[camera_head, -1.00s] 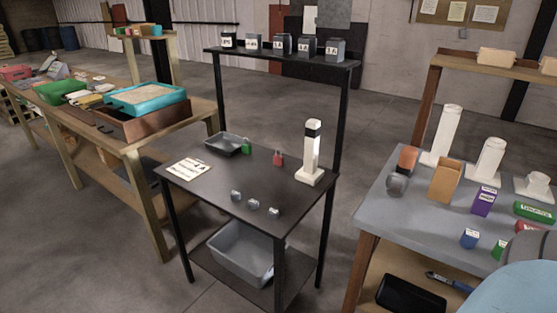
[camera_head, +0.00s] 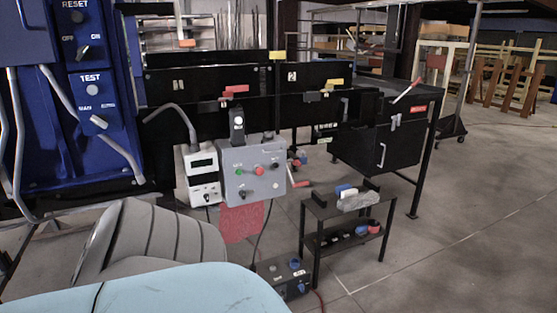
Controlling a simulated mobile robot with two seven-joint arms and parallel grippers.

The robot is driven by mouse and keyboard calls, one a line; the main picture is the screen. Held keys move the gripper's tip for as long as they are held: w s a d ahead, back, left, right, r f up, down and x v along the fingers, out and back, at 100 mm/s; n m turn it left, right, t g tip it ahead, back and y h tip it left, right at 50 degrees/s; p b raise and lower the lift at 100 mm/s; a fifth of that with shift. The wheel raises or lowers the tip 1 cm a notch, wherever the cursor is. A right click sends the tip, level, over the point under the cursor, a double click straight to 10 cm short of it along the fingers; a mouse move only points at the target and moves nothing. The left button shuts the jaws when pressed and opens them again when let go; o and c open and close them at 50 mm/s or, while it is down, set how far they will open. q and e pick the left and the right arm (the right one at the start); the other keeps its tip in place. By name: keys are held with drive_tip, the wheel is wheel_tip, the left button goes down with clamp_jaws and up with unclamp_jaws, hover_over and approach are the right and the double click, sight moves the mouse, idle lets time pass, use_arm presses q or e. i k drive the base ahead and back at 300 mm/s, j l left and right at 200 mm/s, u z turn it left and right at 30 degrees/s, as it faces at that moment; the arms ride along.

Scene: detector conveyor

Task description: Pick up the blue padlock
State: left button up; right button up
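No blue padlock can be made out for certain. A small black stand (camera_head: 307,210) right of centre holds a small blue item (camera_head: 346,190) on its top, beside white and grey things. Its lower shelf has several small items, one of them blue (camera_head: 361,230) and one red (camera_head: 374,229); they are too small to name. Neither of my grippers is in view. A grey ribbed arm link and a light blue surface, which look like parts of my body, fill the lower left.
A blue cabinet (camera_head: 97,85) with switches stands at the left. A grey control box (camera_head: 255,172) with buttons is at centre, in front of a long black machine (camera_head: 215,82). A black box (camera_head: 285,278) with a cable lies on the floor. The floor at right is clear.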

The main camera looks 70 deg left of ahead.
sight(304, 159)
drive_tip(key=u, duration=2.1)
